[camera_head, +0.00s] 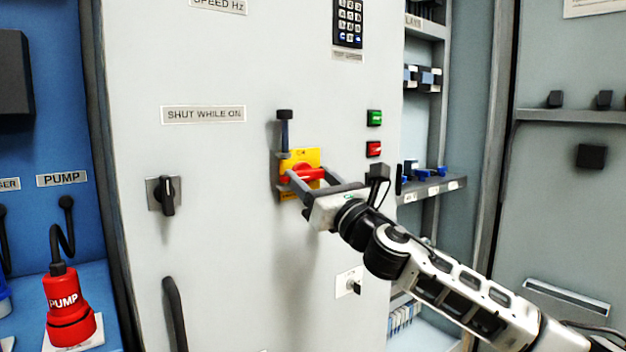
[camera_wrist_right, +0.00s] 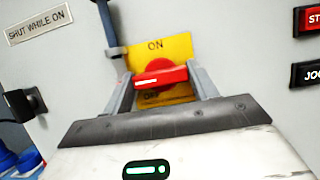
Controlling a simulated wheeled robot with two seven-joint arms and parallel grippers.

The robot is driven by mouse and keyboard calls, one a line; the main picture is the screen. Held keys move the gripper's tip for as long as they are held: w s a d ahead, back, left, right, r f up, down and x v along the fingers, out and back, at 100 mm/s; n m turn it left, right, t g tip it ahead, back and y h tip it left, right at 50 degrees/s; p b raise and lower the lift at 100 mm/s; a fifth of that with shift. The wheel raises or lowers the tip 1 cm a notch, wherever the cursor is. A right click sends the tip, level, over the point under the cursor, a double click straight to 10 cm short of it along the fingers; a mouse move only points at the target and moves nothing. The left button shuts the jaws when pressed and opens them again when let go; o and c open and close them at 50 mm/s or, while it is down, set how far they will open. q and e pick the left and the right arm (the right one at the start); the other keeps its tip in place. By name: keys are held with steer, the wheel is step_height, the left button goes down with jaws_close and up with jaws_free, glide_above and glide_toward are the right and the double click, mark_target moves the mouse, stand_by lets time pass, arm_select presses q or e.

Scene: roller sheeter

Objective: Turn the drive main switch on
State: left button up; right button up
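The drive main switch is a red rotary handle (camera_head: 306,174) on a yellow plate (camera_head: 312,156) on the grey cabinet door. In the right wrist view, the red handle (camera_wrist_right: 161,77) lies roughly level. The yellow plate (camera_wrist_right: 176,47) reads "ON" above it, and lettering below is partly hidden. My right gripper (camera_head: 308,177) is at the switch with its fingers apart, one beside each end of the handle. I cannot tell whether either finger touches it. My left gripper is not in view.
A dark upright lever with a black knob (camera_head: 285,116) stands close left of the plate. Green (camera_head: 374,118) and red (camera_head: 373,149) push buttons are to the right. A black rotary knob (camera_head: 167,195) is at left, under the "SHUT WHILE ON" label (camera_head: 203,114). Open shelves lie further right.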

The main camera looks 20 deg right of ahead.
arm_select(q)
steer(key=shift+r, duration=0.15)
